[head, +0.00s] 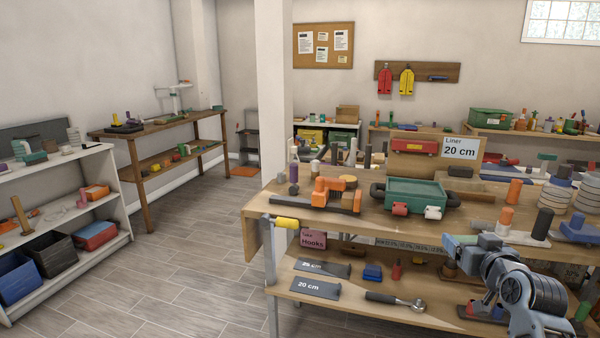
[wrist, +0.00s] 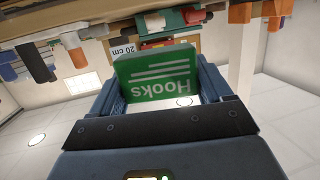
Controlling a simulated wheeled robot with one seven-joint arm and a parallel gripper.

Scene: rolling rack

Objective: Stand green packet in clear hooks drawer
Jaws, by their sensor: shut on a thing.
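A green packet (wrist: 156,72) with "Hooks" in white letters shows in the wrist view, upside down in that picture. My gripper (wrist: 162,88) is shut on it, one finger on each side. In the head view my wrist (head: 470,250) is at the right, by the bench's front edge, and I cannot make out the packet there. I cannot clearly make out a clear drawer in either view.
The wooden bench top (head: 280,205) holds a green toolbox (head: 415,192), an orange tool (head: 328,192) and a "Liner 20 cm" sign (head: 460,148). The floor at left is clear.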

